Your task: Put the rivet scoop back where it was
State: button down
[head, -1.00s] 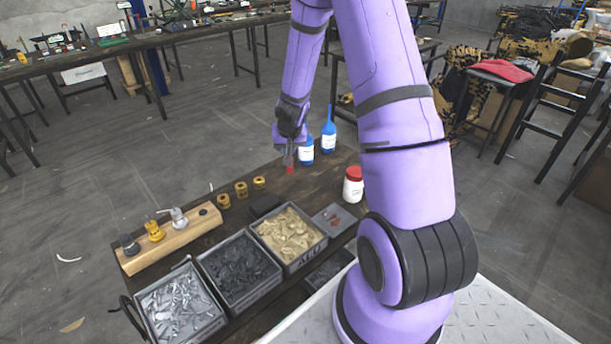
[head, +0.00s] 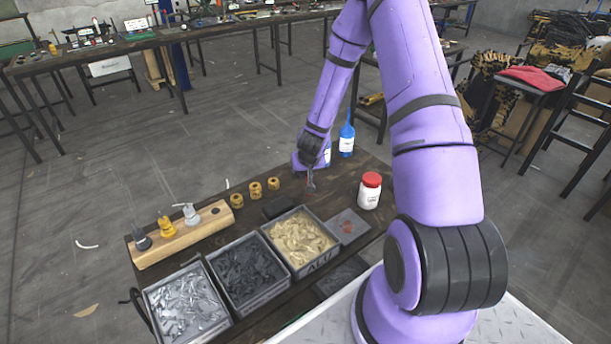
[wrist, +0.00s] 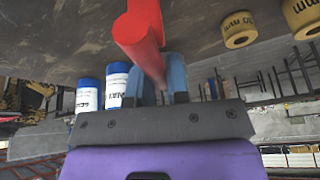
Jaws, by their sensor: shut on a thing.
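My gripper (head: 310,190) is low over the far right part of the dark bench (head: 335,205), left of a white jar with a red lid. In the wrist view my gripper (wrist: 163,85) is shut on a red bar-like part, which I take for the handle of the rivet scoop (wrist: 140,38). The red part runs out between the two blue-grey fingers and is thicker at its far end. I cannot make out the scoop's bowl. In the head view the scoop is almost wholly hidden, and I cannot tell whether it touches the bench.
Three bins of rivets, silver (head: 185,305), black (head: 245,272) and tan (head: 300,238), line the front edge. The white jar (head: 369,192), blue bottles (head: 346,138) and brass rings (head: 256,189) stand near my gripper. A wooden block (head: 185,238) holds three tools at left.

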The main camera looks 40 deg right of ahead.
jog(key=shift+f, duration=0.6)
jog(key=shift+f, duration=0.2)
jog(key=c, duration=1.1)
grip_release()
jog(key=shift+r, duration=0.1)
